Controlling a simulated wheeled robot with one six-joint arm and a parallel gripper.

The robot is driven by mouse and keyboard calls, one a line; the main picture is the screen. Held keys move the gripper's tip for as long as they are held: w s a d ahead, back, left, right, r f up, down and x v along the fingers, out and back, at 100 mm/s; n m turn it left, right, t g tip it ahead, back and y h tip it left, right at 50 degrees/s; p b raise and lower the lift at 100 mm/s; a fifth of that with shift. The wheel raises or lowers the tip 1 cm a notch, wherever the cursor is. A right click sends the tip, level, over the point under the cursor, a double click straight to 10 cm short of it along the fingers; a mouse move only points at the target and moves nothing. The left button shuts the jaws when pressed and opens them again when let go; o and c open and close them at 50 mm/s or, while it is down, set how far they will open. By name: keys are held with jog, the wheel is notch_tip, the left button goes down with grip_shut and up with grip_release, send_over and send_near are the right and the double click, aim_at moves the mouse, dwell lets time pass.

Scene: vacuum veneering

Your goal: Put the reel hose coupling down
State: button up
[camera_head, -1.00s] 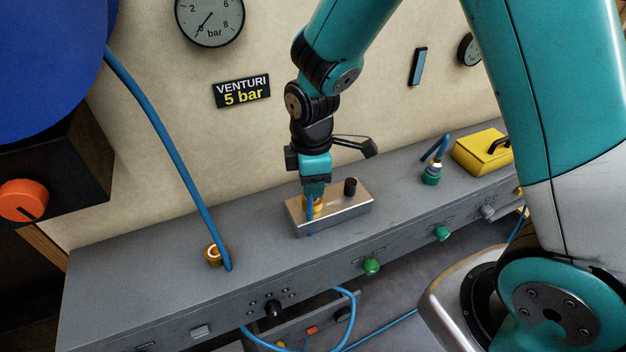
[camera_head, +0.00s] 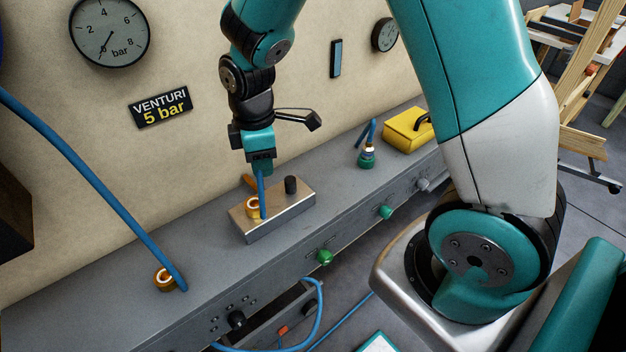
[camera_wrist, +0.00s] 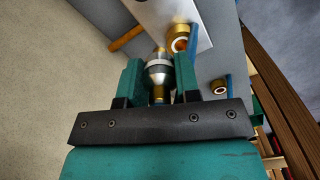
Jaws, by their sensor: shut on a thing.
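My gripper (camera_head: 261,170) is above the metal block (camera_head: 287,214) on the bench. In the wrist view its two green fingers (camera_wrist: 159,75) are shut on a silver and brass coupling (camera_wrist: 158,72), which I take to be the reel hose coupling. In the head view the fingers hide most of it. A brass ring (camera_head: 253,207) with a blue hose piece (camera_head: 262,195) beside it is on the block, just below my fingers. Both also show in the wrist view, apart from the held coupling.
A second brass ring (camera_head: 165,280) sits on the grey bench (camera_head: 100,310), where the long blue hose (camera_head: 90,185) comes down. A black knob (camera_head: 291,185) stands on the block. A green-based fitting (camera_head: 367,157) and yellow box (camera_head: 408,130) are farther right. Bench between is clear.

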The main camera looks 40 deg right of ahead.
jog(key=s+d+r+m+b, duration=0.1)
jog(key=d+r+m, duration=0.35)
jog(key=d, duration=0.35)
jog(key=d+r+m, duration=0.3)
jog(key=d+r, duration=0.2)
jog(key=d, duration=0.3)
notch_tip(320, 180, down, 19)
jog(key=shift+s+d+f+b, duration=0.15)
jog(key=shift+f+b, duration=0.05)
jog(key=shift+b, duration=0.25)
jog(key=shift+f, duration=0.1)
jog(key=shift+f, duration=0.25)
jog(key=o, duration=1)
